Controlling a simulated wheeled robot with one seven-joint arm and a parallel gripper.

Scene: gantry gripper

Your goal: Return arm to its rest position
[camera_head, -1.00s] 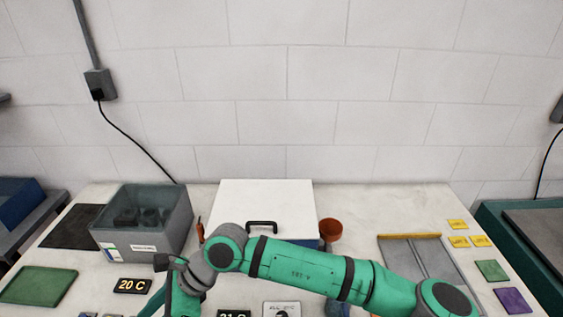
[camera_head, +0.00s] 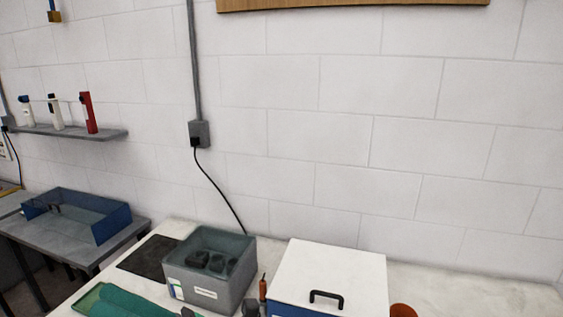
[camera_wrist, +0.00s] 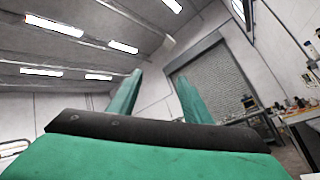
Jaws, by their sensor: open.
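My gripper (camera_wrist: 160,82) shows in the wrist view with its two green fingers standing apart and nothing between them. It points up toward the ceiling lamps and a grey roller shutter (camera_wrist: 215,82). The gripper itself is out of the head view.
A grey bin (camera_head: 205,288) with dark parts inside stands on the white bench. A white-lidded box (camera_head: 335,268) with a black handle is to its right. A blue tray (camera_head: 112,225) lies on a side table at left. The wrist view shows a cluttered bench at right.

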